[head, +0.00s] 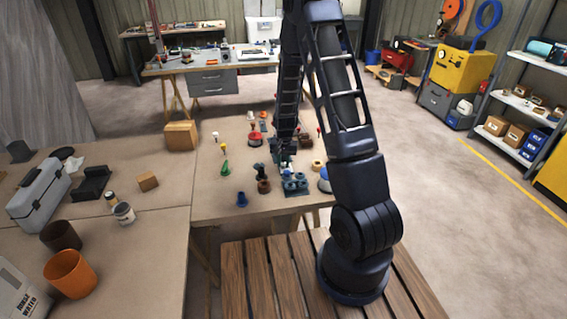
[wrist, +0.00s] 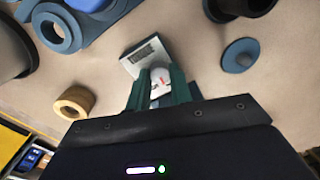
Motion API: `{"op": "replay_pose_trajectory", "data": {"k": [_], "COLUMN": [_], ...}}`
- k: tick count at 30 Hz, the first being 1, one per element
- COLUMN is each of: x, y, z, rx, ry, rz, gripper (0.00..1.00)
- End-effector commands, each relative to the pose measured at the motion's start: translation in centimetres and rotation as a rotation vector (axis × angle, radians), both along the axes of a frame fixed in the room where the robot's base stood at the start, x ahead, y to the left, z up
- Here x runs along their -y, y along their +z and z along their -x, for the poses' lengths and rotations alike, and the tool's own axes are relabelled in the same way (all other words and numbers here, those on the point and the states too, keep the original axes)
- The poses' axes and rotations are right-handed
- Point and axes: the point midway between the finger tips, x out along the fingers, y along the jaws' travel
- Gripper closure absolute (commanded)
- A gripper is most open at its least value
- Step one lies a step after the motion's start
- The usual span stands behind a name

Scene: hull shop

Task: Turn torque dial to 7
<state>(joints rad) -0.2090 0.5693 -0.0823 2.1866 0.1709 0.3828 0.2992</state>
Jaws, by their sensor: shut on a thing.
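In the wrist view the torque dial (wrist: 160,76) is a pale round knob with a small red mark. It sits by a grey plate with a dark display (wrist: 145,56), whose reading is too small to make out. My gripper (wrist: 160,86) has its green fingers on both sides of the dial and is shut on it. In the head view my gripper (head: 283,155) is low over the middle workbench (head: 215,200). The arm and gripper hide the dial there.
In the head view a blue holder (head: 296,188), small coloured parts and a cardboard box (head: 181,135) are on the bench.

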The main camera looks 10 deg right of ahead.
Motion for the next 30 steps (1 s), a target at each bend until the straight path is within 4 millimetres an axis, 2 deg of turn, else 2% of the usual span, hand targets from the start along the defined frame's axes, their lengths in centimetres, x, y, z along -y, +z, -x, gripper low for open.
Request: {"op": "replay_pose_trajectory", "data": {"k": [17, 18, 21, 30], "x": [-0.02, -0.02, -0.02, -0.01], "y": [0.0, 0.0, 0.0, 0.07], "z": [0.0, 0.0, 0.0, 0.0], "rx": [0.0, 0.0, 0.0, 0.0], "ry": [0.045, 0.044, 0.044, 0.044], "rz": [0.0, 0.0, 0.0, 0.0], "gripper": [1.0, 0.77, 0.57, 0.57]}}
